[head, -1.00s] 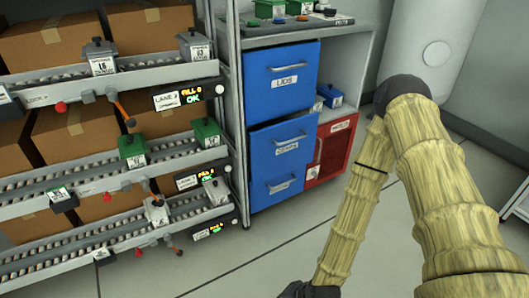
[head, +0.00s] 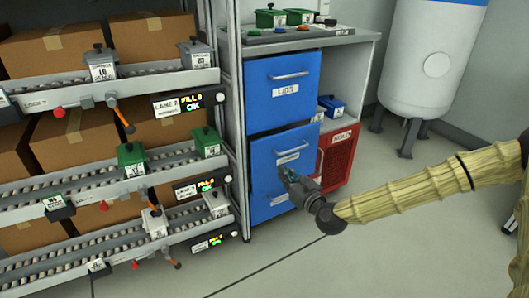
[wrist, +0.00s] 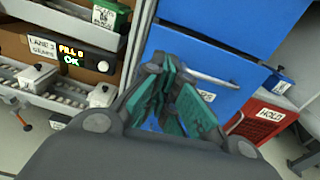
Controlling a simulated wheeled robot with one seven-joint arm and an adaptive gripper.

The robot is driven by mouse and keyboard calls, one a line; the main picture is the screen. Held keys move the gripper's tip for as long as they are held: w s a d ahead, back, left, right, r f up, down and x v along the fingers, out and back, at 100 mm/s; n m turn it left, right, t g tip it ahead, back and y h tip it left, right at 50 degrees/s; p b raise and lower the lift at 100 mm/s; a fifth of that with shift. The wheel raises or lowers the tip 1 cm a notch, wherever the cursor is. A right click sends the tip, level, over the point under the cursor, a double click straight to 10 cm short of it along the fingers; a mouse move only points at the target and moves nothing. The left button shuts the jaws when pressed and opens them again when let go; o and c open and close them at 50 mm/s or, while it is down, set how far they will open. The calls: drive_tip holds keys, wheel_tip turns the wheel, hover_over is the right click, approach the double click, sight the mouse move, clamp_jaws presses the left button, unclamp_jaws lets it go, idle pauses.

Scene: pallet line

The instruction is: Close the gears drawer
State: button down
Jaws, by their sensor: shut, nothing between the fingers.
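The gears drawer (head: 264,152) is the blue drawer under the lids drawer (head: 284,90) in the cabinet, with a bar handle and a white label. Its front looks nearly in line with the lids drawer; any small gap is too slight to tell. My gripper (head: 289,174) is shut and empty, low in front of the drawer face just below its label. In the wrist view my teal-padded fingers (wrist: 172,88) cover part of the drawer front, left of the label. I cannot tell whether they touch it.
A red hold bin (head: 338,155) stands right of the drawers, under a shelf with a blue box (head: 331,105). The roller rack (head: 110,185) stands close on the left. The floor in front is clear.

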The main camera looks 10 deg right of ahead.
drive_tip(key=b, duration=0.4)
approach(261, 145)
drive_tip(key=x, duration=0.5)
drive_tip(key=shift+w+a+f, duration=0.15)
drive_tip(key=shift+w+a, duration=0.05)
drive_tip(key=shift+b+x, duration=0.4)
drive_tip(key=shift+x, duration=0.35)
drive_tip(key=shift+w, duration=0.1)
